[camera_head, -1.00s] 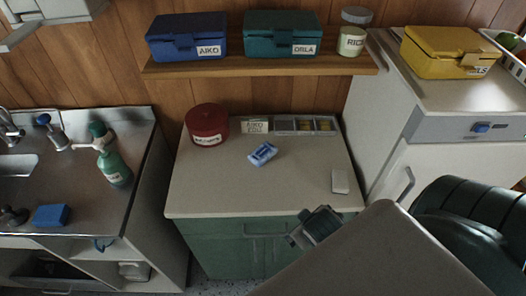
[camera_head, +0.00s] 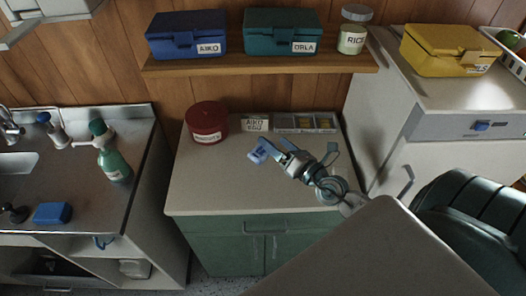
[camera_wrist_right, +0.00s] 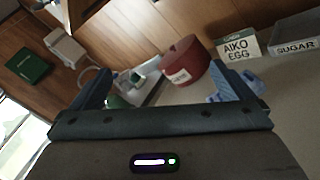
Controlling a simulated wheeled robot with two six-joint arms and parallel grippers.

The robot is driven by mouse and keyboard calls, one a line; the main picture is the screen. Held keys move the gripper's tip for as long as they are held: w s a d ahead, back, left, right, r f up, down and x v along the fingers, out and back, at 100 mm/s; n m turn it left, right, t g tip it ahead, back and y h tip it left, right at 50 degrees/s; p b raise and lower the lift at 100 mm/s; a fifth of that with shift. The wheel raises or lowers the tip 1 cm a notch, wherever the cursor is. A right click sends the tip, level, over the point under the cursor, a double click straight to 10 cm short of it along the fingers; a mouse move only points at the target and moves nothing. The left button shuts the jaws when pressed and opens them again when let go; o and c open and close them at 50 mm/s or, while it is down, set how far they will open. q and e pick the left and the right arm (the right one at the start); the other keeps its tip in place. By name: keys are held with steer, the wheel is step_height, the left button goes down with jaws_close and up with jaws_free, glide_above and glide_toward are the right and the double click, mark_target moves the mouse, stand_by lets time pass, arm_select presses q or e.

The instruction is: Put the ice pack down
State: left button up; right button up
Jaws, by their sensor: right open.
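The ice pack (camera_head: 257,153) is a small blue and white block lying on the pale worktop, near its middle. My right gripper (camera_head: 277,151) reaches in from the right, low over the worktop, with its fingertips at the ice pack. In the right wrist view its two fingers stand wide apart. There the blue ice pack (camera_wrist_right: 251,86) shows around the right-hand finger, which partly hides it. I cannot tell whether the finger touches it. My left gripper is not in view.
A red round tin (camera_head: 208,123), an AIKO EGG card (camera_head: 255,123) and a divided tray (camera_head: 304,122) stand along the back of the worktop. A shelf (camera_head: 260,64) with lunch boxes hangs above. The worktop's front left is clear.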

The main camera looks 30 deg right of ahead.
mark_target(263, 150)
steer(key=d+f+n+g, duration=0.1)
steer(key=f+n+g, duration=0.1)
steer(key=f, duration=0.1)
steer(key=d+f+n+g, duration=0.1)
steer(key=f+n, duration=0.2)
steer(key=w+d+f+n+g, duration=0.1)
steer(key=d+f+n+g, duration=0.1)
steer(key=f+n, duration=0.1)
steer(key=shift+w+f+g, duration=0.1)
steer(key=shift+f+g, duration=0.1)
steer(key=shift+g, duration=0.1)
steer(key=b+x, duration=0.1)
steer(key=x, duration=0.3)
steer(key=shift+w+f, duration=0.15)
steer(key=shift+w, duration=0.05)
steer(key=shift+n, duration=0.3)
steer(key=shift+p+x, duration=0.4)
steer(key=shift+x, duration=2.7)
steer(key=shift+s+d, duration=0.1)
steer(key=shift+d, duration=0.05)
steer(key=c, duration=0.8)
